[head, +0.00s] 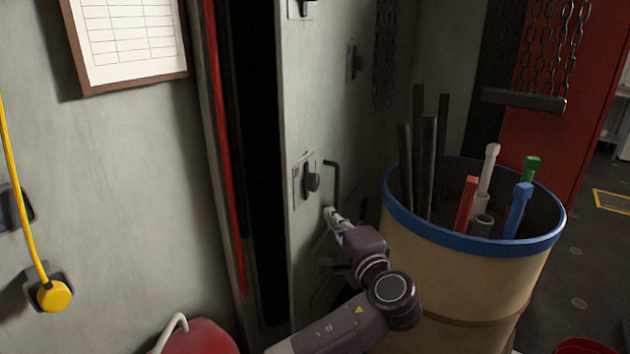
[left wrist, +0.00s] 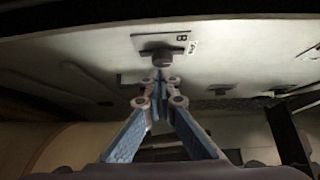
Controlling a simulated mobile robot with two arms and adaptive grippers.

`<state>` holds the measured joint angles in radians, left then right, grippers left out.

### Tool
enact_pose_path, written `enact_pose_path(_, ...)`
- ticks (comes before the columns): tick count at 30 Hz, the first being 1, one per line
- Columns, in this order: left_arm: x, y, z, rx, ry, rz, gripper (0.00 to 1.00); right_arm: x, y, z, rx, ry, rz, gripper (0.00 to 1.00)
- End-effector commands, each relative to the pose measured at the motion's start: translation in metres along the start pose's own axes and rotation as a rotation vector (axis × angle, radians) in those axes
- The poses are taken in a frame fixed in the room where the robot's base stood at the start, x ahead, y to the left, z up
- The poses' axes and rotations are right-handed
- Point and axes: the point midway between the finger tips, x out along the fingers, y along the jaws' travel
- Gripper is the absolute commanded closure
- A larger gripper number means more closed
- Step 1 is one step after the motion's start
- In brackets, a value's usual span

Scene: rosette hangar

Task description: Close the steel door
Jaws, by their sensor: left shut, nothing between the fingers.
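The steel door (head: 330,110) is a pale grey panel in the middle of the head view. It stands ajar, with a dark gap (head: 262,180) along its left edge. A dark latch knob (head: 312,182) on a small plate and a bent black handle (head: 334,180) are on its face. My left gripper (head: 329,212) is shut and empty, just below the latch and handle, close to the door face; I cannot tell whether it touches. In the left wrist view the closed fingertips (left wrist: 158,76) point at the door below the latch knob (left wrist: 160,57). My right gripper is not in view.
A beige drum (head: 455,285) with a blue rim holds several bars and coloured tubes, close right of my left arm. Chains (head: 550,40) hang by a red panel (head: 580,100). A red rounded object (head: 205,338) is at bottom left. A yellow cord (head: 18,180) hangs on the left wall.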

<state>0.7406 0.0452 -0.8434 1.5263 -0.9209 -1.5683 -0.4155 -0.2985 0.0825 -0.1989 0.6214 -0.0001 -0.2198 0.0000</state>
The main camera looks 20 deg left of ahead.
Motion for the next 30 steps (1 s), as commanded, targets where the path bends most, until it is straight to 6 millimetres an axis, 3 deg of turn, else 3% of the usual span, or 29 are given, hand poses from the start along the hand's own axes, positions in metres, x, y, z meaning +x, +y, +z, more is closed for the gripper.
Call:
enact_pose_path(1, -0.004, -0.014, 0.002, -0.009, -0.009, -0.023, 1.0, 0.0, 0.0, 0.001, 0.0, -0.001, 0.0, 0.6)
enact_pose_path(3, -0.005, -0.023, 0.004, -0.013, -0.018, -0.039, 1.0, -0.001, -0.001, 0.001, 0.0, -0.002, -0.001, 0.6)
enact_pose_path(7, 0.006, -0.027, 0.005, -0.011, -0.021, -0.042, 1.0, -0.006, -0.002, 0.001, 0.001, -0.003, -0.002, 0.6)
enact_pose_path(21, 0.1, -0.031, 0.011, -0.01, -0.022, -0.04, 1.0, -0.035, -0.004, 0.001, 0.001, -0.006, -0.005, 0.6)
enact_pose_path(30, 0.12, -0.028, 0.033, -0.014, -0.019, -0.038, 1.0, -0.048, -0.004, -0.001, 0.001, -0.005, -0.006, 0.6)
